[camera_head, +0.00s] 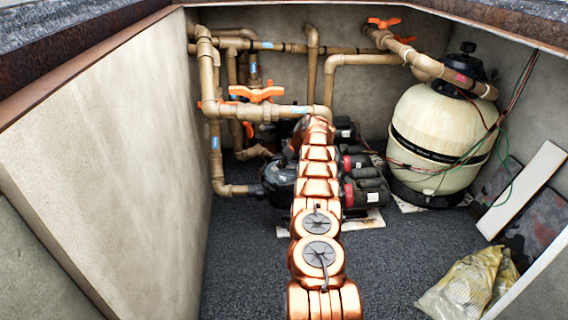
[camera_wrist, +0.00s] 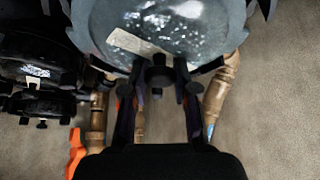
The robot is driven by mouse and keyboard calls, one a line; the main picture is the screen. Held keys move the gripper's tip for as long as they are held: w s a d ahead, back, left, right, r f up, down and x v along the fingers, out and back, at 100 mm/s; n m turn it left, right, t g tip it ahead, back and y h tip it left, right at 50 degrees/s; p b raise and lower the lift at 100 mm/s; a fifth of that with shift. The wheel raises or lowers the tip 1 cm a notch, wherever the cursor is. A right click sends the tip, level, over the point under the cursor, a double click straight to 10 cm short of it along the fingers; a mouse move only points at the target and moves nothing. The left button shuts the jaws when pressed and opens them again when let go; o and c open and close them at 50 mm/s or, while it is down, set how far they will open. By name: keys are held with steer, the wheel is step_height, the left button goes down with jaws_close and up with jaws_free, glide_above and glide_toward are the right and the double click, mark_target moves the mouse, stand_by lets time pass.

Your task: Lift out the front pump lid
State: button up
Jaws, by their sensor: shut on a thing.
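In the wrist view the front pump lid (camera_wrist: 195,25) is a round, glossy grey-blue disc with a pale label, filling the top middle. A dark knob (camera_wrist: 158,75) sits at its near edge. My gripper (camera_wrist: 160,88) has its two dark fingers on either side of this knob, shut on the lid there. I cannot tell whether the lid is seated or raised. In the head view a dark pump body (camera_head: 278,174) shows left of my arm, which hides my gripper and the lid.
Another dark pump part (camera_wrist: 35,80) lies at left in the wrist view. Tan pipes (camera_head: 285,111) with an orange valve handle (camera_head: 257,93) run close behind. Pump motors (camera_head: 366,188) and a cream filter tank (camera_head: 440,135) stand right. A bag (camera_head: 465,290) lies front right. Gravel floor is open between.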

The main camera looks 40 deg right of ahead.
steer(key=shift+r+p, duration=0.4)
steer(key=shift+r, duration=0.65)
jaws_close()
